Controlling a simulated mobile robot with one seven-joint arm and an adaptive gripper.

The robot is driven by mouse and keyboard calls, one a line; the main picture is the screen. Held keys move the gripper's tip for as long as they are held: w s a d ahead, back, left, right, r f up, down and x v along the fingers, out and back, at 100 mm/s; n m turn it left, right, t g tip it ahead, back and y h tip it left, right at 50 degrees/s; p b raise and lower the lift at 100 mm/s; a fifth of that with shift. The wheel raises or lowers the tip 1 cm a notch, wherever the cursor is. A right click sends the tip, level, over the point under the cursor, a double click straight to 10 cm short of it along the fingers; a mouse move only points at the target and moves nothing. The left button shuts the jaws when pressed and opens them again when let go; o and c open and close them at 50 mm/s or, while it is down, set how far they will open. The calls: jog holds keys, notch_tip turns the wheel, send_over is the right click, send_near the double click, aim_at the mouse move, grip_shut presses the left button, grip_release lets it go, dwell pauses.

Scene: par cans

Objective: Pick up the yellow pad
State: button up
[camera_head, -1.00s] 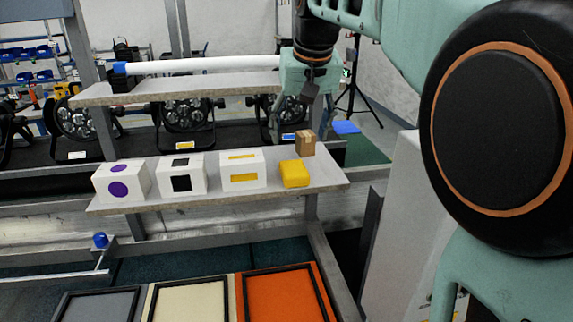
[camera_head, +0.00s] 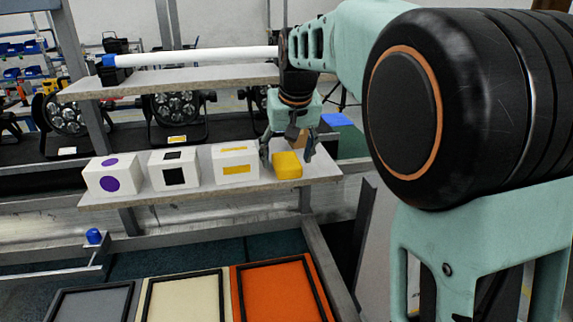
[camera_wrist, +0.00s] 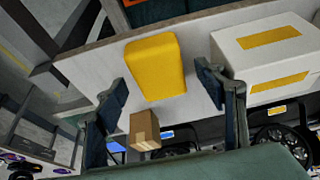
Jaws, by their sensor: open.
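The yellow pad (camera_head: 287,165) is a small block with rounded edges on the right part of the lower shelf (camera_head: 215,190). In the wrist view the yellow pad (camera_wrist: 156,67) lies ahead of and between the open fingers, apart from them. My gripper (camera_head: 288,154) is open and empty, pointing down just above and behind the pad, its fingers toward either side of it. It also shows in the wrist view (camera_wrist: 163,83), with a finger at each side.
A small cardboard box (camera_wrist: 145,130) is close behind the pad, between the fingers in the wrist view. A white box with yellow slots (camera_head: 236,164) stands left of the pad. An upper shelf (camera_head: 170,80) is behind. Grey, cream and orange (camera_head: 277,290) trays lie in front.

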jog(key=c, duration=1)
jog(key=shift+r, duration=0.2)
jog(key=shift+c, duration=0.2)
